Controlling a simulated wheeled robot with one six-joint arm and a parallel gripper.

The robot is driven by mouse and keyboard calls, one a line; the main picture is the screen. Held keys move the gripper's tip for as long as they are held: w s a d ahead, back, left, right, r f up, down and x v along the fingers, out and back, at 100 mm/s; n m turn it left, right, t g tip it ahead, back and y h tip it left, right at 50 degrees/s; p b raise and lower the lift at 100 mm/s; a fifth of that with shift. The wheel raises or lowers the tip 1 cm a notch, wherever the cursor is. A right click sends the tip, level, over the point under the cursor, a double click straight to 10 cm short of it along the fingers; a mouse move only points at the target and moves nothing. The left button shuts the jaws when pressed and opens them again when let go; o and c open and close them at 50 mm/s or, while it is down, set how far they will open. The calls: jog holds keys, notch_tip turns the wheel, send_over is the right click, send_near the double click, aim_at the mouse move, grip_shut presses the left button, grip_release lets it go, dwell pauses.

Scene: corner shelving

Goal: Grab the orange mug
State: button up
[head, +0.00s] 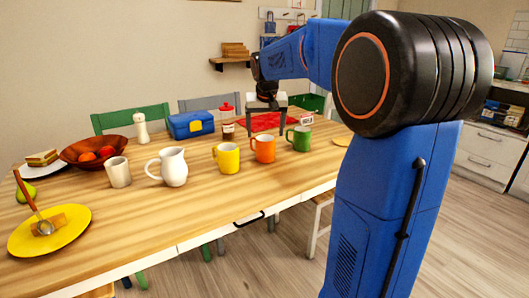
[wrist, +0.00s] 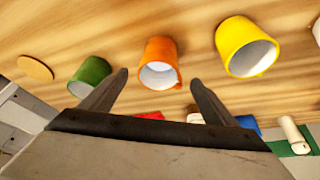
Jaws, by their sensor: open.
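The orange mug (head: 264,148) stands upright on the wooden table, between the yellow mug (head: 227,158) on its left and the green mug (head: 299,138) on its right. My gripper (head: 263,123) is open and empty, above and behind the orange mug in the head view. In the wrist view the orange mug (wrist: 160,62) shows beyond and between the two spread fingertips of my gripper (wrist: 158,77), not touching them as far as I can tell. The green mug (wrist: 91,76) lies near the left finger and the yellow mug (wrist: 246,46) is past the right finger.
A white pitcher (head: 173,167) and a pale cup (head: 119,172) stand further left. A red-lidded jar (head: 227,122), a blue lunch box (head: 191,125) and a red mat (head: 283,120) are behind the mugs. The table's front area (head: 200,213) is clear.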

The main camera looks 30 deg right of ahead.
aim_at(265, 147)
jog(key=x, duration=1.1)
jog(key=shift+d, duration=0.1)
jog(key=shift+r, duration=0.1)
jog(key=c, duration=1.4)
jog(key=shift+c, duration=0.2)
jog(key=shift+w+r, duration=0.1)
jog(key=shift+r, duration=0.15)
